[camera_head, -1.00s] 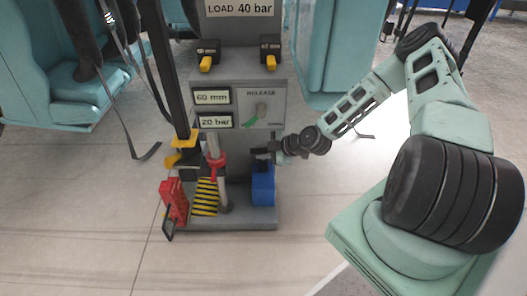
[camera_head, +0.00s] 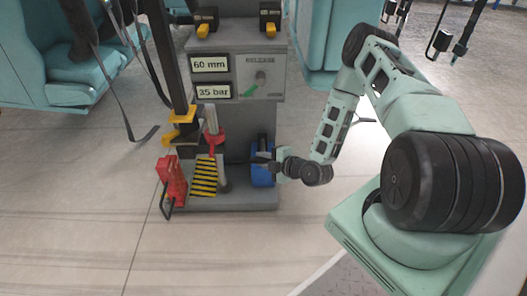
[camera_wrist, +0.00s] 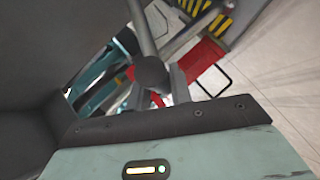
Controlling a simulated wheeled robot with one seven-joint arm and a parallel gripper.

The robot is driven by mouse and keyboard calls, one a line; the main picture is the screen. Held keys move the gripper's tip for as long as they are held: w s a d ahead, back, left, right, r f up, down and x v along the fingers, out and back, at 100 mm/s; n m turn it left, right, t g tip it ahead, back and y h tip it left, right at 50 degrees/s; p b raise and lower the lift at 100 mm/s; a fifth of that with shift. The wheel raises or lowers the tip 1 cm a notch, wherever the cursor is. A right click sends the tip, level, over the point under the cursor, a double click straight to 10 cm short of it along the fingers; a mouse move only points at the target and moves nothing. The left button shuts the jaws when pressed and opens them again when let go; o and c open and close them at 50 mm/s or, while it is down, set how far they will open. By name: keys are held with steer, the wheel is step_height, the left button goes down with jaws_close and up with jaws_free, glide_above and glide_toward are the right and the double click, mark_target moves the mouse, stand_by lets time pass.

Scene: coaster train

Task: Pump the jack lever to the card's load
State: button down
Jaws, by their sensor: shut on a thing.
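The grey jack unit (camera_head: 195,40) stands in the middle of the head view. Its upper display (camera_head: 209,65) reads 60 mm and its lower display (camera_head: 213,91) reads 35 bar. The load card is out of the current head view. My gripper (camera_head: 270,163) is low at the unit's right side, against the blue pump part (camera_head: 261,178). In the wrist view a grey lever rod (camera_wrist: 140,25) ends in a dark round knob (camera_wrist: 152,73) at my gripper, which is shut on the lever. The exact contact is partly hidden.
The release dial (camera_head: 260,77) with a green mark is on the unit's front. A red box (camera_head: 172,178), a red-collared post (camera_head: 212,127) and a yellow-black striped plate (camera_head: 204,177) stand left of the pump. Teal seats (camera_head: 65,85) are at left. The floor in front is clear.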

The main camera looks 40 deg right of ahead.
steer(key=shift+s+a+f, duration=0.1)
steer(key=shift+s+f, duration=0.15)
steer(key=shift+f, duration=0.5)
steer(key=shift+s+a+f, duration=0.1)
steer(key=shift+s+f, duration=0.1)
steer(key=shift+f, duration=0.55)
steer(key=c, duration=1.3)
jaws_free()
steer(key=shift+w, duration=0.1)
steer(key=shift+o, duration=0.2)
steer(key=shift+r, duration=0.1)
steer(key=p+v, duration=0.5)
steer(key=v, duration=1.2)
steer(key=shift+s, duration=0.25)
